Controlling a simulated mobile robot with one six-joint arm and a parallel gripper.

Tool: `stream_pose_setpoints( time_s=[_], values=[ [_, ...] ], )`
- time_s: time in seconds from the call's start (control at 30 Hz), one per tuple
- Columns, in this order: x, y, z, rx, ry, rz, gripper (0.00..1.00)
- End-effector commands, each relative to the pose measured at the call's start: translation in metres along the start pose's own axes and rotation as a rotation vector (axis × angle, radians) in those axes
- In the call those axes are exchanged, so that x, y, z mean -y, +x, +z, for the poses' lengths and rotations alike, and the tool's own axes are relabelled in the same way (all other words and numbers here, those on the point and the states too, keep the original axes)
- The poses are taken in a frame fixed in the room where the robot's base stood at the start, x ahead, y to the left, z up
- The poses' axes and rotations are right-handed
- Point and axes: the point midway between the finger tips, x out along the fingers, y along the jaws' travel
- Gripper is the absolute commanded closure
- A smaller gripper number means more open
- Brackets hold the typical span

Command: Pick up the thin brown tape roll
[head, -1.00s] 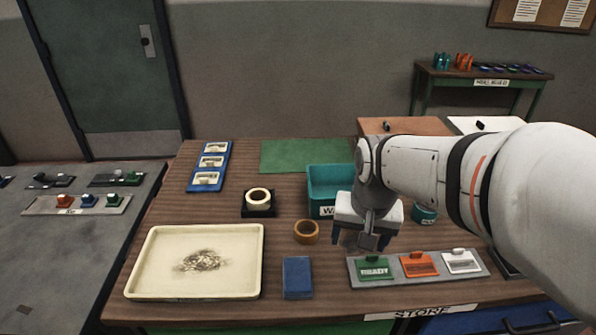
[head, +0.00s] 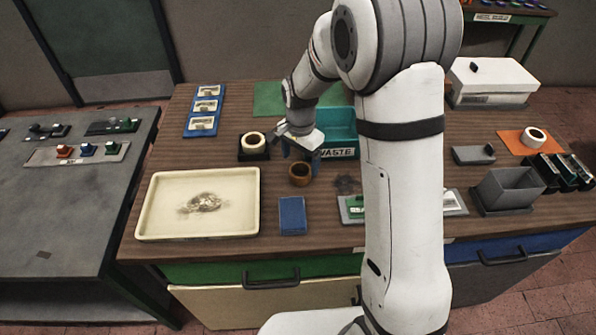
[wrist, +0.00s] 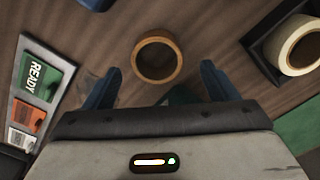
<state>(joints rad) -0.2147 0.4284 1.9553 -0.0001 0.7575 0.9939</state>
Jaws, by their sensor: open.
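The thin brown tape roll (head: 300,180) lies flat on the wooden table, between the cream tape roll and the blue block. In the wrist view the brown tape roll (wrist: 176,60) shows whole as a ring, ahead of and between the two blue fingertips. My gripper (head: 300,156) is open and empty, just above and behind the roll in the head view. In the wrist view my gripper (wrist: 160,73) has one finger to each side of the roll, with gaps on both sides. The height between fingertips and roll is hard to tell.
A cream tape roll (head: 253,138) sits on a dark square holder close left of my gripper. A teal waste bin (head: 338,128) stands just behind right. A blue block (head: 292,216) and a cream tray (head: 150,206) lie in front. The READY card (wrist: 37,76) shows left in the wrist view.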

Motion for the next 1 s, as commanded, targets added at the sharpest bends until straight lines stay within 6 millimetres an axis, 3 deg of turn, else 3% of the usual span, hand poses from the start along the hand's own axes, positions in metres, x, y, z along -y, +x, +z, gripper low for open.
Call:
stream_pose_setpoints(
  time_s=[0.27,0.57,1.0],
  values=[
    [-0.004,0.038,0.003,0.002,0.0,0.003,0.2],
    [-0.004,0.043,0.002,0.0,0.0,0.0,0.2],
    [-0.004,0.043,0.002,0.0,0.001,0.0,0.56]
  ],
)
